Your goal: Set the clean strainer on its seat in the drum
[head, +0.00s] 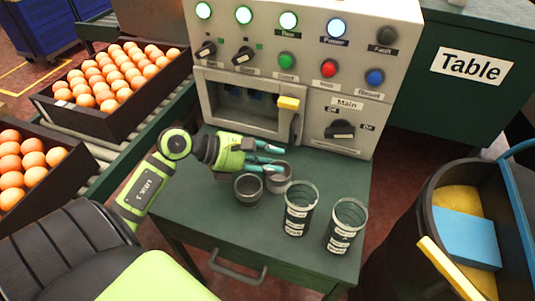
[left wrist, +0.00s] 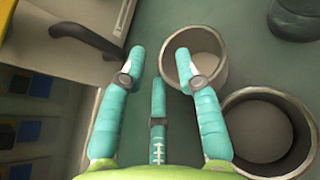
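My left gripper (head: 268,157) is open and empty behind the cups. In the left wrist view one finger overlaps the rim of a cup (left wrist: 222,60); I cannot tell if they touch. No drum or seat is clearly identifiable. My right gripper is out of view.
A black bin (head: 432,235) with sponge-like blocks is at the right. The table's front left is clear.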

